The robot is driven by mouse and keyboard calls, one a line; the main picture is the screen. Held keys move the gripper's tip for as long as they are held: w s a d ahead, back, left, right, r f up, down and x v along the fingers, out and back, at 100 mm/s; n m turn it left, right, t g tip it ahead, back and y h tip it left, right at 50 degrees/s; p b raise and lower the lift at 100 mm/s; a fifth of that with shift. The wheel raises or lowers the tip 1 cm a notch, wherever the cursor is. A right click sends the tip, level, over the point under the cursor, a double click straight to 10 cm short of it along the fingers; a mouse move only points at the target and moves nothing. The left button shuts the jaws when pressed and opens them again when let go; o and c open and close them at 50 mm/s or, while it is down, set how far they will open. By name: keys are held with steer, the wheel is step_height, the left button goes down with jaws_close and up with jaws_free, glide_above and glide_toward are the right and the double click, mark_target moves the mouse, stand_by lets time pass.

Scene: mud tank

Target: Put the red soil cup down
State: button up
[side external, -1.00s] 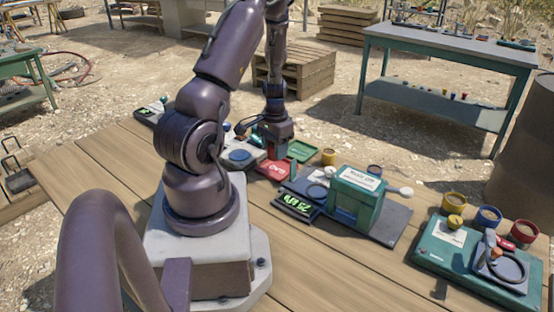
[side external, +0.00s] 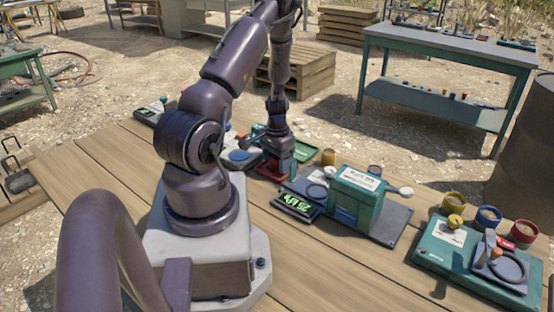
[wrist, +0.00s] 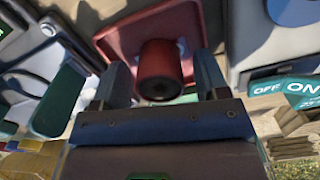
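The red soil cup (wrist: 160,68) stands between my gripper's fingers in the wrist view, its dark end toward the camera. It is over a red pad (wrist: 112,38); whether its base touches the pad is hidden. My gripper (wrist: 161,72) appears open, with a narrow gap on each side of the cup. In the side view, my gripper (side external: 277,160) is low over the red pad (side external: 262,171), and the cup cannot be made out clearly there.
A scale with a green display (side external: 297,203) and a green box (side external: 357,198) stand just right of the pad. A green tray (side external: 303,151) lies behind it. A green station (side external: 450,262) with yellow, blue and red cups sits far right. The front table planks are clear.

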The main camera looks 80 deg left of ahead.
mark_target(277, 158)
steer(key=shift+r, duration=0.1)
step_height(277, 158, up, 12)
steer(key=w+d+r+m+t, duration=0.2)
steer(key=w+d+r, duration=0.6)
steer(key=d+r, duration=0.1)
steer(key=w+d+r+m+t, duration=0.1)
steer(key=w+d+r+m, duration=0.1)
steer(key=d+r, duration=0.55)
steer(key=s+d+r+m+t, duration=0.1)
steer(key=s+d+r, duration=0.1)
steer(key=d, duration=0.6)
steer(key=s+d+r+m+t, duration=0.1)
steer(key=s+d+r, duration=0.2)
steer(key=s+d, duration=0.2)
steer(key=d, duration=0.3)
steer(key=shift+s+m+t, duration=0.15)
steer(key=shift+m+t, duration=0.15)
steer(key=shift+m, duration=0.1)
steer(key=shift+d, duration=0.1)
